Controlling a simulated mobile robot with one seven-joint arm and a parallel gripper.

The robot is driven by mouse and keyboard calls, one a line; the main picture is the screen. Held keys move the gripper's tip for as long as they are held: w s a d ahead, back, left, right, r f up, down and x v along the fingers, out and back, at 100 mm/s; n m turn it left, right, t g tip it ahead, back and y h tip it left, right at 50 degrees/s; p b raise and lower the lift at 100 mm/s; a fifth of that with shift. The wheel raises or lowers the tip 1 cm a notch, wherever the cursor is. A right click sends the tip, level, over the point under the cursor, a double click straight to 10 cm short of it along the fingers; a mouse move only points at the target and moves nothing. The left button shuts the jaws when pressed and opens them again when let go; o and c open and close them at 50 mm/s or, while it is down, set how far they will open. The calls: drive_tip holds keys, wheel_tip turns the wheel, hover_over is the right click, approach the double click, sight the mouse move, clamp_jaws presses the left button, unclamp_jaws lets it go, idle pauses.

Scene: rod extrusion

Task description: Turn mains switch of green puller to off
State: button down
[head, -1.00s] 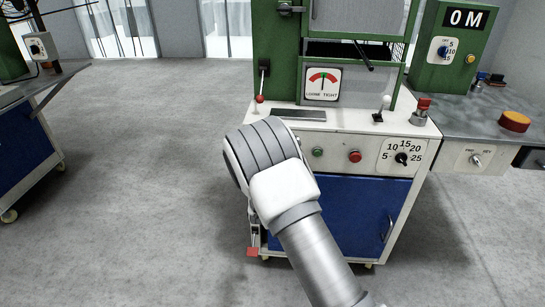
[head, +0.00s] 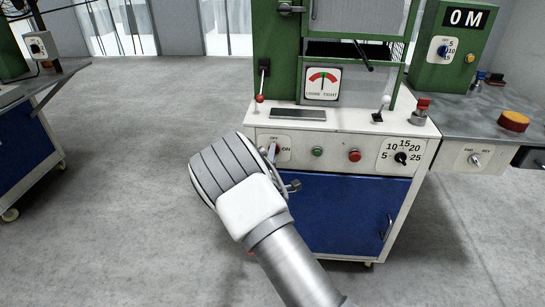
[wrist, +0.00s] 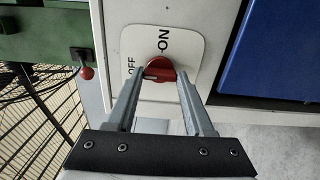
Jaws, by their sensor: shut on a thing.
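The mains switch (wrist: 160,66) is a red knob on a white plate with OFF and ON labels. In the wrist view OFF is at the plate's left and ON at its top. In the head view the switch plate (head: 297,142) is on the green puller's white front panel, with OFF above and ON to the right. My gripper (wrist: 158,77) is shut on the knob, one grey finger on each side. In the head view my gripper (head: 271,155) partly covers the knob. I cannot tell exactly which way the knob points.
On the panel, right of the switch, are a green button (head: 317,152), a red button (head: 355,156) and a speed dial (head: 401,158). A red-knobbed lever (head: 260,97) stands above at left.

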drive_tip(key=shift+d, duration=0.1)
drive_tip(key=shift+c, duration=1.4)
unclamp_jaws()
drive_tip(key=shift+s, duration=0.1)
drive_tip(key=s+p, duration=0.3)
drive_tip(key=s, duration=1.4)
drive_tip(key=shift+s+a+p, duration=0.15)
drive_tip(key=shift+a+p, duration=0.2)
